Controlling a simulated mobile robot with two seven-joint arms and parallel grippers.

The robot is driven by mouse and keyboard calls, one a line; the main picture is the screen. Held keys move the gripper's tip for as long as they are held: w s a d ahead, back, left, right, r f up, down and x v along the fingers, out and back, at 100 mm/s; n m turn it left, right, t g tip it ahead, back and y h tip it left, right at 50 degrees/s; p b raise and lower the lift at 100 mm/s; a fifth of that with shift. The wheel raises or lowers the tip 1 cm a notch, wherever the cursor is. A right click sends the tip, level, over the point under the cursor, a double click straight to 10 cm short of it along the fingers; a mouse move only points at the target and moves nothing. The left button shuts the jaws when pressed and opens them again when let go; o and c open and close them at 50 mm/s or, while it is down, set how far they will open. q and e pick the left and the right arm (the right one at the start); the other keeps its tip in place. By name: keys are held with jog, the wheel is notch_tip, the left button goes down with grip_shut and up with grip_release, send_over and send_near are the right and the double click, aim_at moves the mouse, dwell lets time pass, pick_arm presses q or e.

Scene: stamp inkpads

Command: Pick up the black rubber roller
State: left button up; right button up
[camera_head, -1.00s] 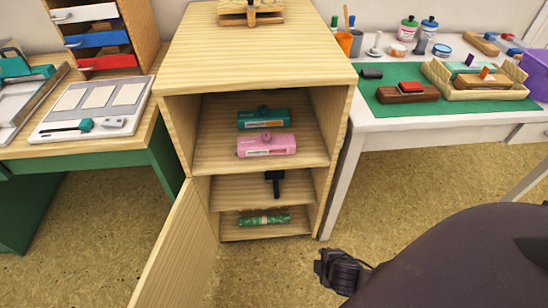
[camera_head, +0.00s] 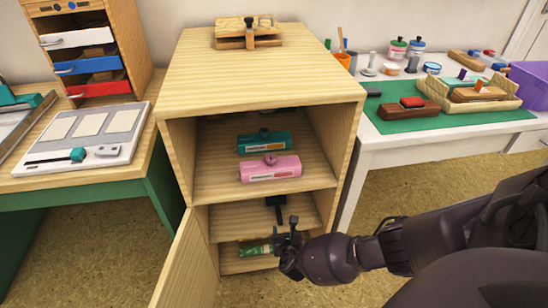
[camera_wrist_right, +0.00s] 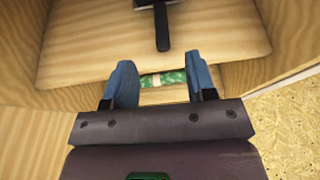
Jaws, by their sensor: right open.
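The black rubber roller (camera_head: 277,205) lies on the middle shelf of the open wooden cabinet, its handle toward the front. In the right wrist view its handle (camera_wrist_right: 161,28) points down toward my gripper, and its head is cut off by the top edge. My right gripper (camera_head: 291,232) is in front of the cabinet's lower shelves, just below and in front of the roller. In the wrist view its two blue-grey fingers (camera_wrist_right: 162,84) are spread apart with nothing between them. My left gripper is out of view.
A green patterned roll (camera_head: 256,250) lies on the bottom shelf, partly behind my gripper. The cabinet door (camera_head: 190,262) stands open at the left. Tables flank the cabinet.

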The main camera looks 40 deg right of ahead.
aim_at(279, 217)
jog(key=shift+w+d+f+b, duration=0.7)
jog(key=shift+w+d+f, duration=0.2)
jog(key=shift+w+f, duration=0.25)
jog(key=shift+w+d, duration=0.2)
jog(key=shift+w, duration=0.15)
jog(key=shift+w+d+f+b, duration=0.15)
jog(key=shift+w+d+b, duration=0.1)
jog(key=shift+b, duration=0.15)
jog(key=b+x, duration=0.1)
jog(key=x, duration=0.2)
jog(key=shift+f+b, duration=0.35)
jog(key=shift+b, duration=0.05)
jog(key=shift+w+d, duration=0.2)
jog(key=shift+w, duration=0.3)
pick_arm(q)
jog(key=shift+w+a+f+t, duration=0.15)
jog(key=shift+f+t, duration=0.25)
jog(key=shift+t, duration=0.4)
pick_arm(e)
jog(key=shift+w+r, duration=0.15)
jog(key=shift+r, duration=0.05)
grip_shut()
